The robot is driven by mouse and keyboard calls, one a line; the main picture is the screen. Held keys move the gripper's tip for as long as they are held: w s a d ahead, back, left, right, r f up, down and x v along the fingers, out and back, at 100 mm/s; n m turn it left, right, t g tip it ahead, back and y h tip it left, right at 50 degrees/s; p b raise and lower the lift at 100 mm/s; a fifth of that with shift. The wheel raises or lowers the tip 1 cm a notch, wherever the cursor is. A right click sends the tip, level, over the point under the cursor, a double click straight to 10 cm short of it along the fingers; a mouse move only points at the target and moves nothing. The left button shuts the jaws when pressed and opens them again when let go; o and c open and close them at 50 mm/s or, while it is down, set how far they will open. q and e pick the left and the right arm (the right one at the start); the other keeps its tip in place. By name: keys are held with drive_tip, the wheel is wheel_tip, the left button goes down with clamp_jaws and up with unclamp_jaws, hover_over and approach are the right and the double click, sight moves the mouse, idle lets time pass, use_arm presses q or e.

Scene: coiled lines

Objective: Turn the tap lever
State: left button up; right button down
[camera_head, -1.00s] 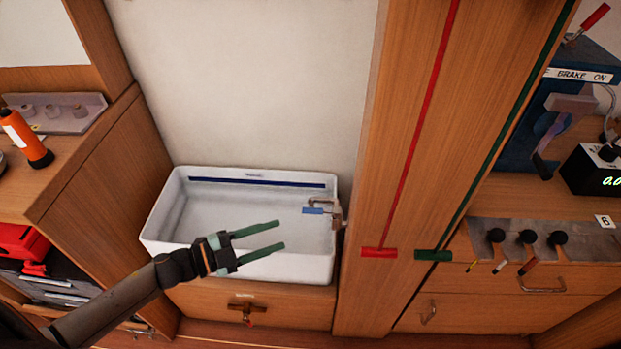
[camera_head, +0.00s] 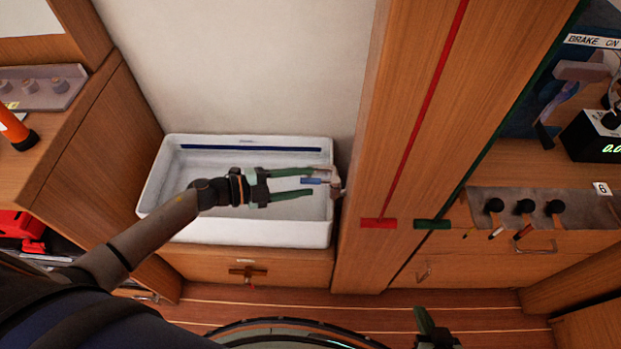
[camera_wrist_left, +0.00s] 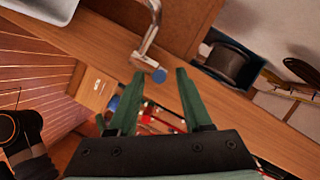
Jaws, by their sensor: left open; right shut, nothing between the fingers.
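The tap (camera_head: 335,184) is a metal fitting at the right end of a white basin in the head view. Its blue lever (camera_head: 313,181) points left from it. My left gripper (camera_head: 312,181) is open over the basin, its green fingers pointing right, one on each side of the lever in the picture. In the left wrist view the metal tap (camera_wrist_left: 150,38) comes down from the top, and a round blue end (camera_wrist_left: 159,75) shows between the open fingertips. I cannot tell whether a finger touches it. My right gripper (camera_head: 424,318) is shut and empty at the bottom edge.
The white basin (camera_head: 260,234) stands above a wooden drawer front (camera_head: 200,264). A wooden post (camera_head: 362,235) with red and green lines rises just right of the tap. A wooden cabinet (camera_head: 85,160) stands left. The basin looks empty.

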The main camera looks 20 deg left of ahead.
sight(318, 181)
use_arm(q)
drive_tip(key=shift+x, duration=1.25)
clamp_jaws()
idle(0.5)
